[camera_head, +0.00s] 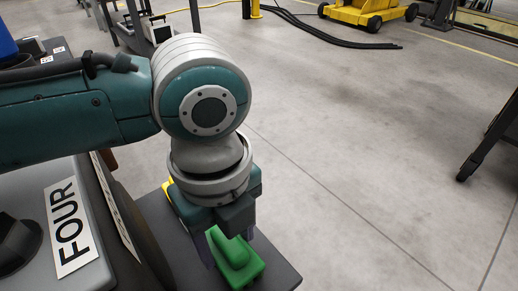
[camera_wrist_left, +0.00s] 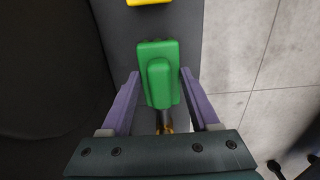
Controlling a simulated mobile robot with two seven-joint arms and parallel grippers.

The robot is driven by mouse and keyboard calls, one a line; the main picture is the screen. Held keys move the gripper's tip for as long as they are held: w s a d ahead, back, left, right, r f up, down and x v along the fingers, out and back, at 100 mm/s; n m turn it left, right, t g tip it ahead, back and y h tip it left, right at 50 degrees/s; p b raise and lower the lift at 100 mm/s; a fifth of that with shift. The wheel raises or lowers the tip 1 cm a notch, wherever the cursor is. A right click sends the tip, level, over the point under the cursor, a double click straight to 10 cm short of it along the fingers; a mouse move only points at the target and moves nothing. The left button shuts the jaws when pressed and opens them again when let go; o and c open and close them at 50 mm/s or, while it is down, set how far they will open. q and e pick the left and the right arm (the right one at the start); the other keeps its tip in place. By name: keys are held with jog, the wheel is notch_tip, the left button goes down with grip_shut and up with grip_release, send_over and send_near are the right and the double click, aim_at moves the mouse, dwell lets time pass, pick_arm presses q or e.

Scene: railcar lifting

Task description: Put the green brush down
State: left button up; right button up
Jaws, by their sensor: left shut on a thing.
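The green brush (camera_head: 238,262) is below my left gripper (camera_head: 226,238) in the head view, over a narrow grey surface (camera_head: 283,272). My left gripper is shut on it. In the left wrist view, the green brush (camera_wrist_left: 158,72) sits between the purple fingers of my left gripper (camera_wrist_left: 160,76), lengthwise to the picture. I cannot tell whether the brush touches the grey surface. The gripper's wrist partly hides the brush in the head view. My right gripper is in neither view.
A yellow thing (camera_wrist_left: 148,2) lies on the grey surface beyond the brush. A grey box with a "FOUR" label (camera_head: 72,225) stands to the left. Open concrete floor (camera_head: 365,160) lies to the right. A yellow cart (camera_head: 362,12) stands far back.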

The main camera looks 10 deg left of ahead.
pick_arm(q)
jog(key=shift+f, duration=0.45)
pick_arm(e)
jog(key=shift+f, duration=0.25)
pick_arm(q)
jog(key=shift+f, duration=0.2)
jog(key=o, duration=1.2)
notch_tip(320, 180, up, 12)
jog(key=p, duration=0.6)
jog(key=shift+r, duration=0.2)
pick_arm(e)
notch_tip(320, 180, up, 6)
